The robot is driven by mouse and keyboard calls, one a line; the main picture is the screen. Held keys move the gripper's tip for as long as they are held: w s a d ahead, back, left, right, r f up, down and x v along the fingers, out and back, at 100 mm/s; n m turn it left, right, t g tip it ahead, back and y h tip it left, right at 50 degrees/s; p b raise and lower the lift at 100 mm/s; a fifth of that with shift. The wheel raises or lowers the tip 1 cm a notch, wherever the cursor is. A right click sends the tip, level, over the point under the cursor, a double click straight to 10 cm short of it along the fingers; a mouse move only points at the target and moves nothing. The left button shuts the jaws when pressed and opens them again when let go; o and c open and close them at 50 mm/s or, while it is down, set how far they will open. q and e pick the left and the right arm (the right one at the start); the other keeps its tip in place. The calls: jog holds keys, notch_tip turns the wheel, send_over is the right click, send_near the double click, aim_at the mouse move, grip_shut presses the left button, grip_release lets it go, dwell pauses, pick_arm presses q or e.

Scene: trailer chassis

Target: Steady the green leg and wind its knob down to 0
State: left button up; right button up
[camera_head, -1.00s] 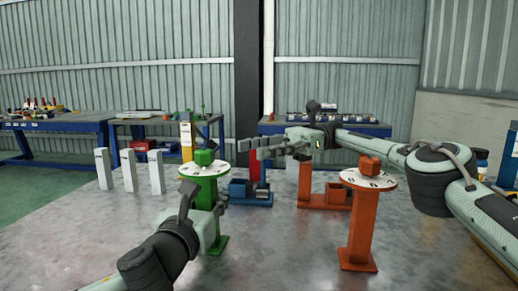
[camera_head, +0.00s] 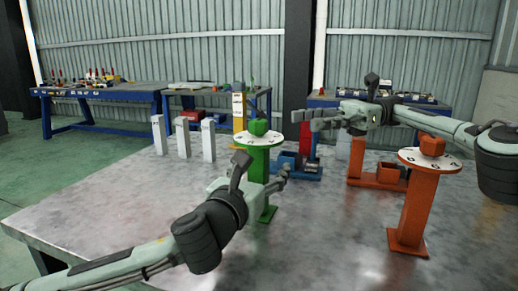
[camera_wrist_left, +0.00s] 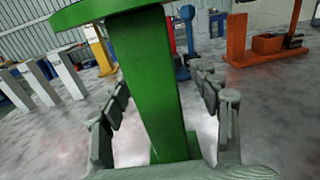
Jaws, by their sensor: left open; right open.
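The green leg (camera_head: 257,163) stands upright on the metal table, with a white numbered dial (camera_head: 246,140) and a green knob (camera_head: 258,127) on top. My left gripper (camera_head: 278,178) is open at the green post. In the left wrist view its fingers (camera_wrist_left: 160,85) lie on either side of the green post (camera_wrist_left: 150,70), with gaps visible beside it; the knob is out of that view. My right gripper (camera_head: 298,116) is open and empty, at about knob height to the right of the knob and apart from it in the picture. The number under the knob's pointer is too small to read.
An orange leg (camera_head: 413,205) with its own dial and knob stands upright at the right. Several white blocks (camera_head: 183,138) stand at the left. A blue holder (camera_head: 300,170) and an orange holder (camera_head: 375,178) lie behind. The front of the table (camera_head: 320,240) is clear.

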aim_at(255, 127)
pick_arm(q)
jog(key=shift+p+v, duration=0.7)
jog(key=shift+v, duration=2.8)
jog(key=shift+o, duration=0.5)
jog(key=o, duration=0.5)
jog(key=shift+c, duration=0.2)
jog(key=shift+r, duration=0.15)
notch_tip(255, 127, up, 10)
jog(key=shift+f, duration=0.1)
jog(key=shift+s, duration=0.1)
